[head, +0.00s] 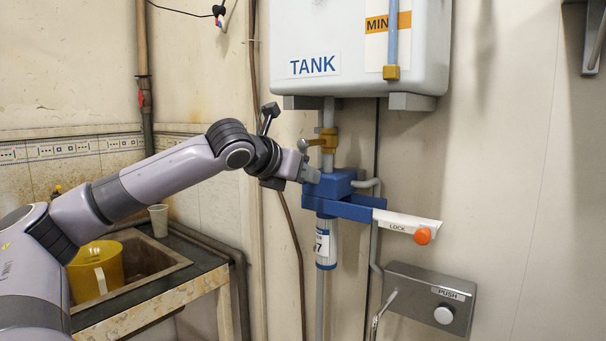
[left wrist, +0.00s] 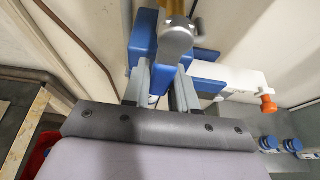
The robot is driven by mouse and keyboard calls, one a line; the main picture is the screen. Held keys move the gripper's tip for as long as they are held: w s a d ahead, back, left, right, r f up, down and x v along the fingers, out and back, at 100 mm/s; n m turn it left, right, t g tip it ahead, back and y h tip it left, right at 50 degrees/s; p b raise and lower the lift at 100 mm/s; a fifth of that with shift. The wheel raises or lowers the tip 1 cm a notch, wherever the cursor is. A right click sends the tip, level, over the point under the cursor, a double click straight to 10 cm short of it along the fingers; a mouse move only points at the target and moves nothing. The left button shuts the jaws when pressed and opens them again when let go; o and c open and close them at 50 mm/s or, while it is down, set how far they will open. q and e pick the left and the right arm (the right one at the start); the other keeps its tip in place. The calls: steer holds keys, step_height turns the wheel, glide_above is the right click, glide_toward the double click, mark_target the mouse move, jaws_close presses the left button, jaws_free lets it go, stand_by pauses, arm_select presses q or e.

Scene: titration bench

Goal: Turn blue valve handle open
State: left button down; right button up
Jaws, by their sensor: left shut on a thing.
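The blue valve body (head: 338,187) sits on the pipe under the tank, above a white filter cartridge (head: 326,244). My left gripper (head: 309,172) reaches it from the left and is shut on a blue part at its left side. In the left wrist view, my two grey fingers (left wrist: 163,88) flank blue material, partly hidden behind a brass lever with a rounded grey end (left wrist: 177,38). Which blue piece is the handle is hard to tell. The brass valve (head: 328,141) is just above the gripper in the head view. My right gripper is not in view.
A white LOCK bar (head: 401,225) with an orange knob (head: 423,236) extends right from the blue body. The white tank (head: 358,45) hangs above. A metal PUSH box (head: 431,298) is at lower right. A sink with a yellow pitcher (head: 94,270) is at left.

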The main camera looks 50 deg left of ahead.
arm_select(q)
steer(key=c, duration=1)
jaws_free()
steer(key=b+v, duration=0.4)
steer(key=v, duration=0.3)
steer(key=shift+s, duration=0.1)
